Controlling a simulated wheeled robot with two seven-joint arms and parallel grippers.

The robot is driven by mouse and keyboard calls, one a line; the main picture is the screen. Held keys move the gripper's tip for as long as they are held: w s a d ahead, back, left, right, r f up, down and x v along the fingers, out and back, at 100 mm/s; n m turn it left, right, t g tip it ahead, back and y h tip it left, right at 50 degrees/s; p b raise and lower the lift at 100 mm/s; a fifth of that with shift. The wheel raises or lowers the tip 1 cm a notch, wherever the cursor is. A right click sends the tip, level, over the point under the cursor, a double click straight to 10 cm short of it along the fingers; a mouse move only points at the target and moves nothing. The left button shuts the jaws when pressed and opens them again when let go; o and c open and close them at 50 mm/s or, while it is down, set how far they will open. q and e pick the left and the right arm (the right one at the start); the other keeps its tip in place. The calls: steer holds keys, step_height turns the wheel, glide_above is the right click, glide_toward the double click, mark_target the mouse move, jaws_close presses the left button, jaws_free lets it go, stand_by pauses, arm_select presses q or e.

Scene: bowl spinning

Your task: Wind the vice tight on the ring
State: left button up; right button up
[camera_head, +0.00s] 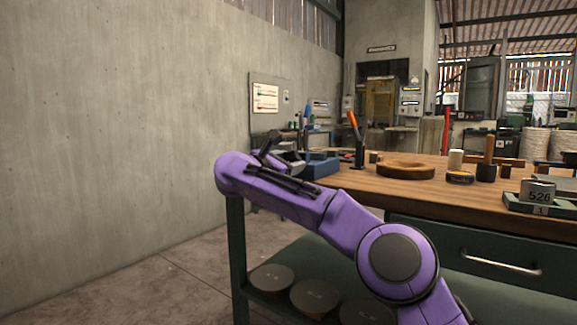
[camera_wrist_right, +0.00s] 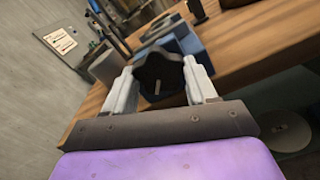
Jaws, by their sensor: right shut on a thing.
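The blue vice (camera_head: 320,166) stands at the left end of the wooden workbench; it also shows in the right wrist view (camera_wrist_right: 187,38). In that view my right gripper (camera_wrist_right: 160,68) has its two pale fingers on either side of a dark, lobed knob (camera_wrist_right: 160,82) at the near side of the vice, and is shut on it. A grey round piece (camera_wrist_right: 107,67) is beside the vice; I cannot tell whether it is the ring or whether the jaws touch it. My purple right arm partly hides the vice's near side in the head view. My left gripper is not in view.
On the bench (camera_head: 470,200) are a round wooden dish-like piece (camera_head: 405,164), a dark holder with an orange-handled tool (camera_head: 353,122), a pale cylinder (camera_head: 455,160) and a grey piece marked 526 (camera_head: 538,192). A concrete wall (camera_head: 120,130) is at left. Round discs (camera_head: 271,279) lie on the lower shelf.

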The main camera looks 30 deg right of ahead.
stand_by(0.4)
steer(key=o, duration=1.1)
steer(key=shift+c, duration=0.2)
steer(key=shift+a, duration=0.1)
steer(key=v, duration=1)
steer(key=shift+a, duration=0.2)
